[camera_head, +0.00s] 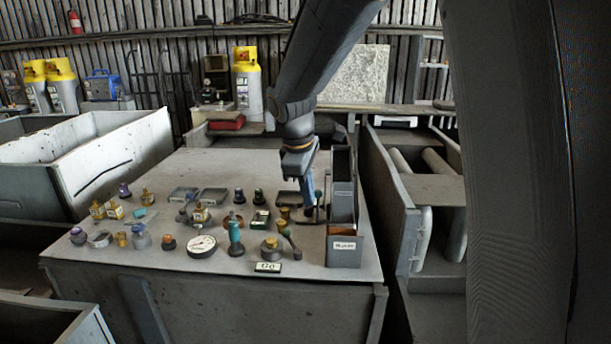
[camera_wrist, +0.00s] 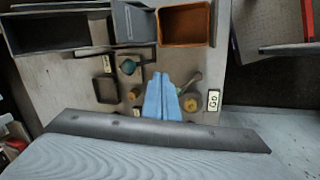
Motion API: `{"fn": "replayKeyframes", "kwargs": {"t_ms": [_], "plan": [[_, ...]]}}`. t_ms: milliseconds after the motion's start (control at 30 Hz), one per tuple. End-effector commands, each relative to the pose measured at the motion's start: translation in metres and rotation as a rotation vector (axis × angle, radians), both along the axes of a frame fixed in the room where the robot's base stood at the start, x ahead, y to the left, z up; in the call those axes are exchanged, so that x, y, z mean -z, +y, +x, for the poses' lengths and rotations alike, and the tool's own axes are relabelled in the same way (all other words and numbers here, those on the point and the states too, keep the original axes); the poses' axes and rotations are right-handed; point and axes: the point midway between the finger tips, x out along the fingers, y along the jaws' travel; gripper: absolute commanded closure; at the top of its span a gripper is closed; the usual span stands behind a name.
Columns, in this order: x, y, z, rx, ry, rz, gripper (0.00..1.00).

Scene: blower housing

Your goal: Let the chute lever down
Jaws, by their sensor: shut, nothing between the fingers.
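My gripper (camera_head: 308,207) is shut and empty, its blue fingers pointing down at the right part of the table. In the wrist view the fingertips (camera_wrist: 162,76) lie together between two handles. One has a green round knob (camera_wrist: 128,66) and stands to their left; in the head view it shows just right of the gripper (camera_head: 319,194). The other is a metal lever (camera_wrist: 190,80) on a brass base, close to the fingers' right, next to a "Go" plate (camera_wrist: 213,100). I cannot tell which is the chute lever. No contact is visible.
A tall grey bin unit (camera_head: 343,195) stands right of the gripper, with a labelled box (camera_head: 344,252) in front. An orange-lined box (camera_wrist: 185,22) shows in the wrist view. A dial gauge (camera_head: 202,246) and several small knobs and bottles crowd the table's left. The table's back (camera_head: 225,165) is clear.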

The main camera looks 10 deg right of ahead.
Motion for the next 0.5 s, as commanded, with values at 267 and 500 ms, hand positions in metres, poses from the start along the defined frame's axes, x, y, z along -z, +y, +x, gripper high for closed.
{"fn": "replayKeyframes", "kwargs": {"t_ms": [267,500], "plan": [[0.002,-0.019,0.026,0.003,-0.003,0.001,1.00],[0.003,-0.022,0.030,0.002,-0.004,0.001,1.00]]}}
